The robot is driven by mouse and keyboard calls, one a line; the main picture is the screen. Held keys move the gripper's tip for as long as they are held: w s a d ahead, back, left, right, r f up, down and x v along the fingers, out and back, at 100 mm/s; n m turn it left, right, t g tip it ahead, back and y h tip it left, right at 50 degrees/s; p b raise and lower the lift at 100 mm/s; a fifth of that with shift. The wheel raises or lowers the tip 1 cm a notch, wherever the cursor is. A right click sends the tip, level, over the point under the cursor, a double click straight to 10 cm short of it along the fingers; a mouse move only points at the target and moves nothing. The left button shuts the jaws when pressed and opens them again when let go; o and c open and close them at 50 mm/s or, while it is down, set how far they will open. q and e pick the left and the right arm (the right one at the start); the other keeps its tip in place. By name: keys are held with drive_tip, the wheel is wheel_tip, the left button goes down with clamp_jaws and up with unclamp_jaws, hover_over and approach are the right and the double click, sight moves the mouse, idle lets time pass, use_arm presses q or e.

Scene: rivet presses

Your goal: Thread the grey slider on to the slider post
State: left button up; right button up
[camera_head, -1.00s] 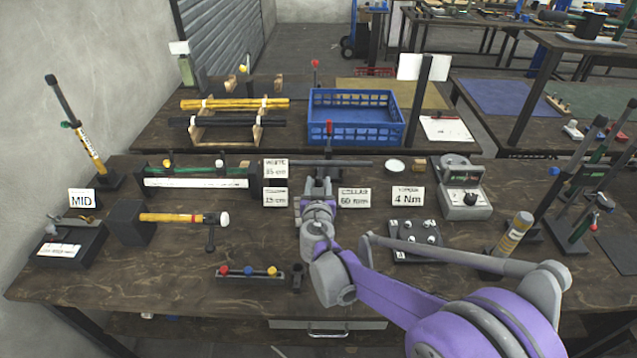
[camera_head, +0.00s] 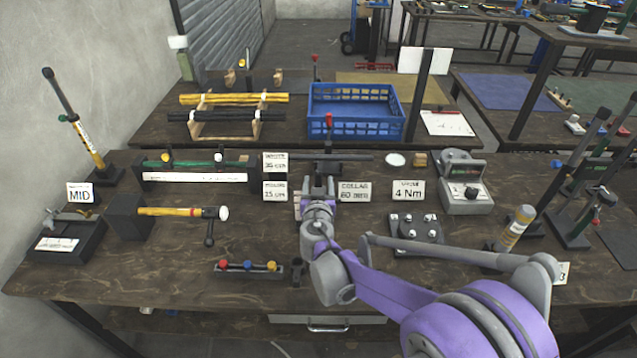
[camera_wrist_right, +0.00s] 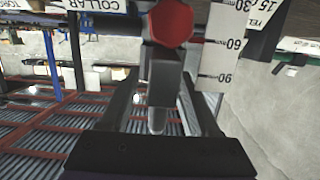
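My right gripper (camera_head: 320,186) is over the middle of the near bench, pointing away from me, between the YELLOW and COLLAR cards. In the right wrist view, which is upside down, a grey block (camera_wrist_right: 163,78) lies between its two dark fingers. It may be the grey slider; I cannot tell whether the fingers press on it. A red hexagonal end (camera_wrist_right: 171,22) shows just past it. In the head view a red-topped upright (camera_head: 328,124) stands behind the gripper; I cannot tell whether it is the slider post. My left gripper is not in view.
A dark horizontal bar (camera_head: 350,157) and a COLLAR card (camera_head: 354,192) are close by. A rack of coloured knobs (camera_head: 247,268) lies in front, and a grey torque unit (camera_head: 465,185) stands to the right. Tall posts stand at both bench ends. A blue crate (camera_head: 355,112) is behind.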

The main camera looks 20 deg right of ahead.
drive_tip(key=shift+o, duration=1.2)
drive_tip(key=v, duration=1.1)
drive_tip(key=shift+w, duration=0.1)
